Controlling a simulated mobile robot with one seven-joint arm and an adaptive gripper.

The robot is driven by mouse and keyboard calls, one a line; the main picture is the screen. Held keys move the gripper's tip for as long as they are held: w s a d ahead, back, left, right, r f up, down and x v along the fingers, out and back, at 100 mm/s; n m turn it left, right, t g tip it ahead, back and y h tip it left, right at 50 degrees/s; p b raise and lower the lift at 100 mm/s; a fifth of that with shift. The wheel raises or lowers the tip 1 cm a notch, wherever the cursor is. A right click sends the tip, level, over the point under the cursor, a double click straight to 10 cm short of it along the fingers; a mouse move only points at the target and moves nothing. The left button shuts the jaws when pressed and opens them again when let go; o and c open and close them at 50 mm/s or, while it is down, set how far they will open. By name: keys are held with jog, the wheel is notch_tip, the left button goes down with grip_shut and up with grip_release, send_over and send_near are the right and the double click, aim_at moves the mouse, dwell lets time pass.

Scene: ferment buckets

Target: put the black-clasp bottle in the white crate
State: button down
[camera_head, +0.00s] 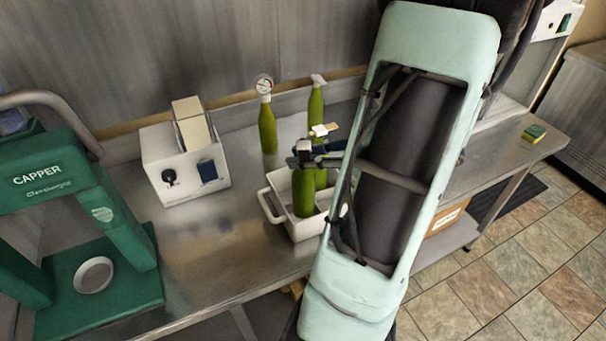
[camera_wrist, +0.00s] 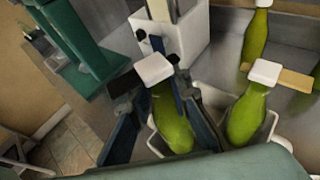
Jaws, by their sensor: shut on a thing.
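The black-clasp bottle (camera_head: 303,196) is green; its white cap and dark clasp show in the wrist view (camera_wrist: 173,128). My gripper (camera_head: 312,160) is shut on its neck, one blue-black finger on each side in the wrist view (camera_wrist: 158,97). The bottle is upright or nearly so, with its lower part inside the white crate (camera_head: 304,232), at the near left. The crate walls hide its base, so I cannot tell whether it touches the crate floor. The crate's rim also shows in the wrist view (camera_wrist: 273,120).
Another green bottle (camera_wrist: 247,112) with a white cap and tan tag stands in the crate beside the held one. A gauge-topped bottle (camera_head: 267,128) and a white-topped bottle (camera_head: 316,104) stand behind. A white box machine (camera_head: 185,160) and green capper (camera_head: 75,210) are left.

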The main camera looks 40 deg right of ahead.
jog(key=shift+f, duration=2.2)
jog(key=shift+w, duration=0.1)
jog(key=shift+f, duration=0.2)
jog(key=c, duration=1.8)
grip_release()
jog(key=shift+r, duration=0.1)
jog(key=shift+d+r, duration=0.1)
jog(key=shift+r, duration=0.05)
jog(key=b, duration=0.1)
send_near(313, 171)
jog(key=shift+w, duration=0.2)
